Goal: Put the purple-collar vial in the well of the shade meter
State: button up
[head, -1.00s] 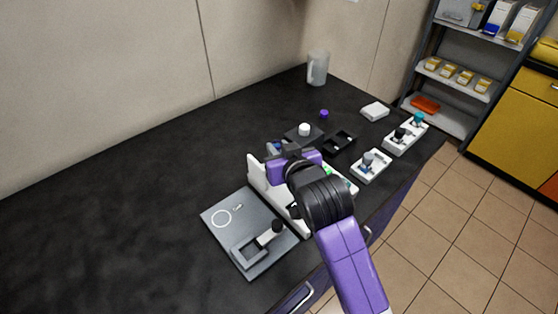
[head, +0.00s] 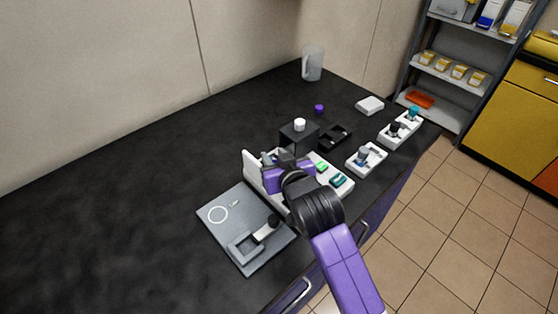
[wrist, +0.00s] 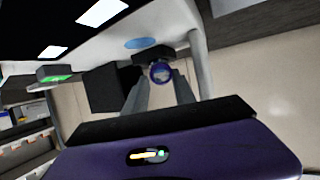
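In the wrist view a small round thing with a purple ring (wrist: 160,73), which looks like the purple-collar vial seen end-on, is between or just beyond the tips of my gripper (wrist: 163,84). The fingers stand apart on either side of it; whether they touch it is unclear. In the head view my gripper (head: 271,160) is over the white device with green pads (head: 338,189), and my wrist hides what is at the tips. No part is clearly recognisable as the shade meter or its well. A small purple item (head: 319,109) sits apart on the bench.
A grey plate (head: 222,231) with a black-topped part lies in front. The bench's left is clear.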

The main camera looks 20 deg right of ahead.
jog(key=v, duration=1.1)
jog(key=shift+s+r, duration=0.1)
jog(key=shift+s, duration=0.15)
jog(key=shift+s+r, duration=0.1)
jog(key=shift+r, duration=0.3)
notch_tip(320, 180, up, 4)
jog(key=s+t, duration=0.2)
jog(key=t, duration=0.2)
jog(key=s+f+g, duration=0.1)
jog(key=s+f, duration=0.2)
jog(key=s, duration=0.7)
jog(key=s+f, duration=0.2)
jog(key=s, duration=0.8)
jog(key=s+d+f+g+y, duration=0.1)
jog(key=s+f, duration=0.2)
jog(key=s, duration=0.7)
jog(key=shift+s+f+n+g, duration=0.3)
jog(key=shift+s+f+n, duration=0.05)
jog(key=shift+n, duration=0.05)
